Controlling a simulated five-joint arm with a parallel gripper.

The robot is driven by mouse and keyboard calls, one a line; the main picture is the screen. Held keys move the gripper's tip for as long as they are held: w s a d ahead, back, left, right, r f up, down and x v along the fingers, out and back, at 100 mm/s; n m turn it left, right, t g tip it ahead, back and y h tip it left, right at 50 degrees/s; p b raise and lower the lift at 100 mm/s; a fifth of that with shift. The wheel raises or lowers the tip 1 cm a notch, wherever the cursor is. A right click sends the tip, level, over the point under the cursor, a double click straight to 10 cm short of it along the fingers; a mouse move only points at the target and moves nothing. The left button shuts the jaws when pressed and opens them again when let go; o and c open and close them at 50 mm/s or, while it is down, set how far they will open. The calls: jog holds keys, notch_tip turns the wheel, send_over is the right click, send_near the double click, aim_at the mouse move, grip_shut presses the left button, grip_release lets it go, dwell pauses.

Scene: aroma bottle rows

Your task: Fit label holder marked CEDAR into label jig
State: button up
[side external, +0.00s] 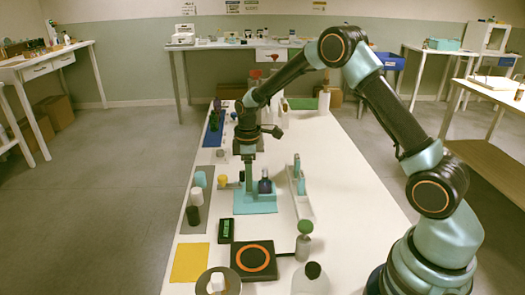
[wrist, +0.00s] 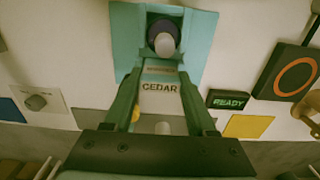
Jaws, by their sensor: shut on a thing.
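The pale label holder (wrist: 160,101) marked CEDAR is between the fingers of my gripper (wrist: 158,78) in the wrist view. My gripper is shut on it. The teal label jig (wrist: 196,38) lies just beyond the fingertips, with a dark bottle (wrist: 153,30) with a pale cap standing on it. In the side view my gripper (side external: 249,184) points down at the jig (side external: 256,207), beside the dark bottle (side external: 265,186). The holder is hidden or too small to tell there. I cannot tell whether the holder touches the jig.
A READY display (side external: 225,230), a black pad with an orange ring (side external: 254,260) and a yellow mat (side external: 189,262) lie nearer the camera. A long white tray (side external: 301,205) is right of the jig. Jars (side external: 194,214) stand to the left. A green-topped bottle (side external: 304,244) stands nearby.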

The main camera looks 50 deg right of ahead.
jog(key=shift+f, duration=0.1)
jog(key=o, duration=1.4)
jog(key=shift+c, duration=0.2)
jog(key=s+a+r+m+t, duration=0.1)
jog(key=s+r+m, duration=0.15)
jog(key=r, duration=1.45)
jog(key=s+a+r+m+t, duration=0.1)
jog(key=s+a+m+t, duration=0.1)
jog(key=s, duration=0.6)
jog(key=s+a+r+m+t, duration=0.2)
jog(key=s+m, duration=0.2)
jog(key=s, duration=0.5)
jog(key=shift+a+r+t, duration=0.25)
jog(key=shift+t, duration=0.05)
